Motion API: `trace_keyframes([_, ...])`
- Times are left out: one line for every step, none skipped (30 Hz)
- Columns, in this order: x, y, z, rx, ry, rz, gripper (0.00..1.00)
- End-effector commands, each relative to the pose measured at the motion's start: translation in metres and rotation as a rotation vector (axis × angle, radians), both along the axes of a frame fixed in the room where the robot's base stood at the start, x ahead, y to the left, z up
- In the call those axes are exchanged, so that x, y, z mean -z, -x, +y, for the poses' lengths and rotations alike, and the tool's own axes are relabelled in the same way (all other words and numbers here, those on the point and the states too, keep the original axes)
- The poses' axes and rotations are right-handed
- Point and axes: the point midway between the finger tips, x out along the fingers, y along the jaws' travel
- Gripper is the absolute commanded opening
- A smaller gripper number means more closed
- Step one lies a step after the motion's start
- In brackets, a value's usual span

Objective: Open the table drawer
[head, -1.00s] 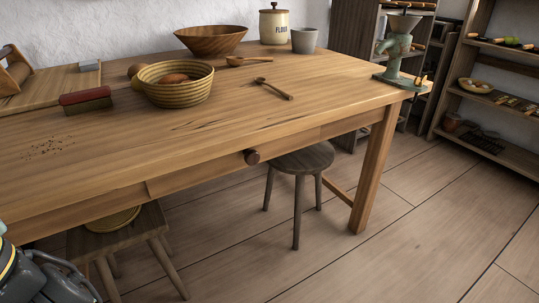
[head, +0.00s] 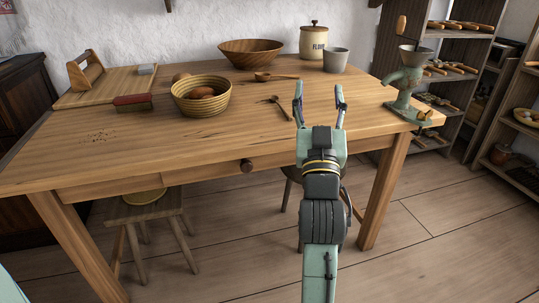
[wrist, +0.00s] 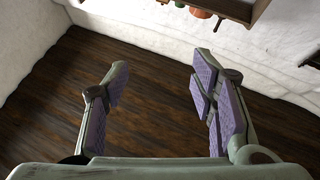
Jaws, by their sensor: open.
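The wooden table (head: 130,155) has a drawer in its front apron, with a round dark knob (head: 247,166) near the middle in the head view. The drawer front (head: 210,172) looks flush with the apron. My gripper (head: 319,97) is open and empty, to the right of the knob and higher in the picture, apart from it. My arm hides part of the apron's right side. In the wrist view my gripper's fingers (wrist: 160,88) are spread with nothing between them. The drawer and knob are not in the wrist view.
A stool (head: 145,208) stands below. Open floor lies in front.

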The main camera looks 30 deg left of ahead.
Motion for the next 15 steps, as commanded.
trace_keyframes([0.007,-0.023,-0.019,0.052,0.026,0.073,0.52])
trace_keyframes([0.016,-0.035,-0.029,0.077,0.040,0.112,0.52])
trace_keyframes([0.029,-0.048,-0.042,0.106,0.059,0.166,0.52])
trace_keyframes([0.039,-0.057,-0.051,0.127,0.072,0.206,0.52])
trace_keyframes([0.050,-0.066,-0.060,0.145,0.086,0.248,0.52])
trace_keyframes([0.066,-0.075,-0.069,0.164,0.105,0.305,0.52])
trace_keyframes([0.079,-0.081,-0.075,0.174,0.121,0.347,0.52])
trace_keyframes([0.093,-0.085,-0.079,0.176,0.137,0.385,0.52])
trace_keyframes([0.111,-0.088,-0.079,0.170,0.158,0.429,0.52])
trace_keyframes([0.124,-0.088,-0.075,0.159,0.172,0.455,0.52])
trace_keyframes([0.135,-0.087,-0.070,0.143,0.186,0.475,0.52])
trace_keyframes([0.150,-0.084,-0.061,0.117,0.206,0.496,0.52])
trace_keyframes([0.162,-0.081,-0.051,0.093,0.220,0.510,0.52])
trace_keyframes([0.172,-0.076,-0.040,0.064,0.233,0.519,0.52])
trace_keyframes([0.185,-0.068,-0.023,0.021,0.250,0.523,0.52])
